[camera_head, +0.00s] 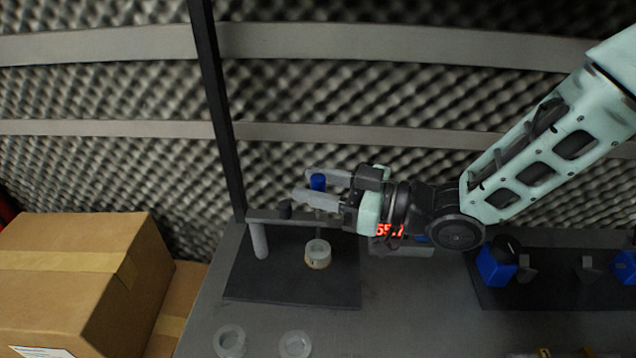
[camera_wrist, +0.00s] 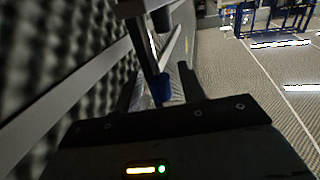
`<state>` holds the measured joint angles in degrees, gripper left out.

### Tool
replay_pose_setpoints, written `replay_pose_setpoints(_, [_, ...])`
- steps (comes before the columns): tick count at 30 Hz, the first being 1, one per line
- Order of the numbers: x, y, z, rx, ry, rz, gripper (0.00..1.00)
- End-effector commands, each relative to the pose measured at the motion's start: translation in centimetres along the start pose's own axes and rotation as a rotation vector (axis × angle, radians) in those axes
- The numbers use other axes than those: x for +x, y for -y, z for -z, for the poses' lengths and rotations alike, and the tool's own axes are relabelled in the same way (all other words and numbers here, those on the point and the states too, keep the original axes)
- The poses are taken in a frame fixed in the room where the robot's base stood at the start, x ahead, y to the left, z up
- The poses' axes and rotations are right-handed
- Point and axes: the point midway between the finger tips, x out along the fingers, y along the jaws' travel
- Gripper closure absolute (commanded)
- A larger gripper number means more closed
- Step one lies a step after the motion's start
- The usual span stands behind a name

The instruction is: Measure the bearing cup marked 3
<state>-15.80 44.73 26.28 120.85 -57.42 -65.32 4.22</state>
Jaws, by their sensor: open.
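A gauge stand with a dark base plate (camera_head: 290,288) and a grey crossbar (camera_head: 268,216) stands on the table. A pale ring-shaped bearing cup (camera_head: 318,254) sits on the plate below the crossbar; I cannot read a mark on it. A blue knob (camera_head: 318,182) rises above the crossbar. My gripper (camera_head: 303,184) is open, with one finger on each side of the knob. In the wrist view the blue knob (camera_wrist: 161,92) shows between the fingers; contact cannot be told. A red digital readout (camera_head: 390,230) is partly hidden by my gripper.
Two more pale cups (camera_head: 230,341) (camera_head: 295,345) lie at the table's front edge. A dark plate with blue blocks (camera_head: 495,264) stands at the right. Cardboard boxes (camera_head: 70,285) are at the left. A dark upright post (camera_head: 218,110) rises behind the stand.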

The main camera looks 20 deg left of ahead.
Motion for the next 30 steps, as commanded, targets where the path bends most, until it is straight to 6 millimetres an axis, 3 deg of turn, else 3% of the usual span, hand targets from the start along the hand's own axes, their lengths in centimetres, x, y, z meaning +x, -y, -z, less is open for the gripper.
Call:
replay_pose_setpoints(2, [0.0, 0.0, 0.0, 0.0, 0.0, 0.0, 0.59])
replay_pose_setpoints(6, [0.0, 0.0, 0.0, 0.0, 0.0, 0.0, 0.92])
replay_pose_setpoints(7, [0.0, 0.0, 0.0, 0.0, 0.0, 0.0, 0.96])
replay_pose_setpoints(14, [-0.1, 0.0, -0.5, 0.0, 0.0, 0.0, 0.96])
replay_pose_setpoints(24, [-0.1, 0.0, -4.9, 0.0, 0.001, 0.0, 0.96])
replay_pose_setpoints(30, [-0.1, 0.0, -5.2, 0.0, 0.002, 0.0, 0.96])
